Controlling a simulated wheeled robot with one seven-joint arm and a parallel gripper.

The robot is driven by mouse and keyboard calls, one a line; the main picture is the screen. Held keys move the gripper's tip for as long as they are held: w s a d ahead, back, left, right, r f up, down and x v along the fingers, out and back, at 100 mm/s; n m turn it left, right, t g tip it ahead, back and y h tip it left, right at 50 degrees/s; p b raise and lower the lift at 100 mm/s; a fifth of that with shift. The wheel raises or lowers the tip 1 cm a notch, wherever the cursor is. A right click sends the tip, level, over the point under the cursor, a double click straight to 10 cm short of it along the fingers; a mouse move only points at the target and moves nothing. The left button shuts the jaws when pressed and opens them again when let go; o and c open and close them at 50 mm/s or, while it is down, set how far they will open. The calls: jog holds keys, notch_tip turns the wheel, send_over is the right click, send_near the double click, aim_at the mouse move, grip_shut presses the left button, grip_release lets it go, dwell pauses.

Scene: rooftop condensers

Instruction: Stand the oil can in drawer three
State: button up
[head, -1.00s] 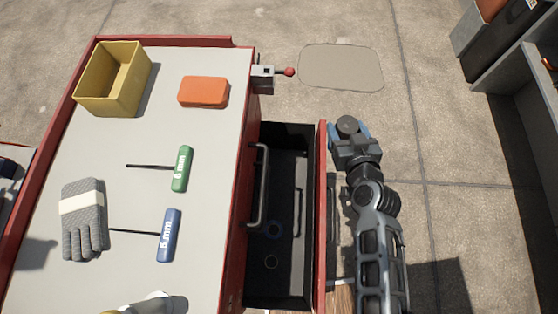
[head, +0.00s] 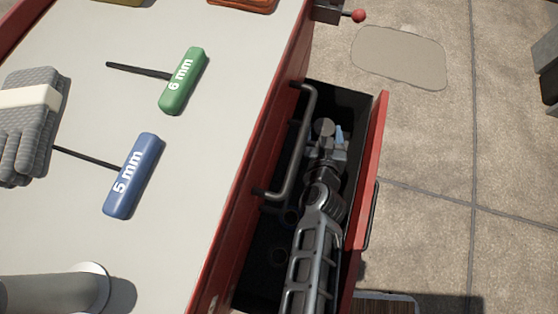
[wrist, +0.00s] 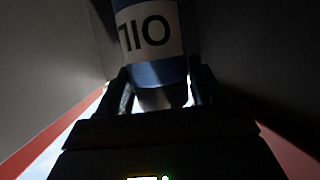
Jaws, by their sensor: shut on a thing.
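The oil can, blue with a white OIL label, shows between my fingers in the wrist view (wrist: 150,35). Its lettering appears upside down there. My gripper (head: 326,136) is shut on it and is down within the open drawer. The drawer, with its red front (head: 368,165) and dark inside, stands pulled out from the red cabinet; no number on it is visible. In the head view my arm hides most of the can, and I cannot tell whether its base touches the drawer floor.
The cabinet top holds a green 6 mm key (head: 183,82), a blue 5 mm key (head: 134,176) and a grey glove (head: 30,125). A side handle (head: 300,140) runs along the cabinet by the drawer. A red-knobbed lever (head: 357,16) juts out behind. Dark drawer walls flank the wrist camera.

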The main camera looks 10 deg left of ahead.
jog(key=shift+w+a+f, duration=0.15)
jog(key=shift+f, duration=0.1)
notch_tip(320, 180, down, 10)
jog(key=b, duration=0.4)
jog(key=shift+f, duration=0.1)
jog(key=o, duration=1.3)
jog(key=shift+c, duration=0.2)
jog(key=shift+s+a+r, duration=0.1)
jog(key=shift+s+r, duration=0.35)
jog(key=shift+s, duration=0.05)
jog(key=p+v, duration=0.3)
jog(key=v, duration=0.8)
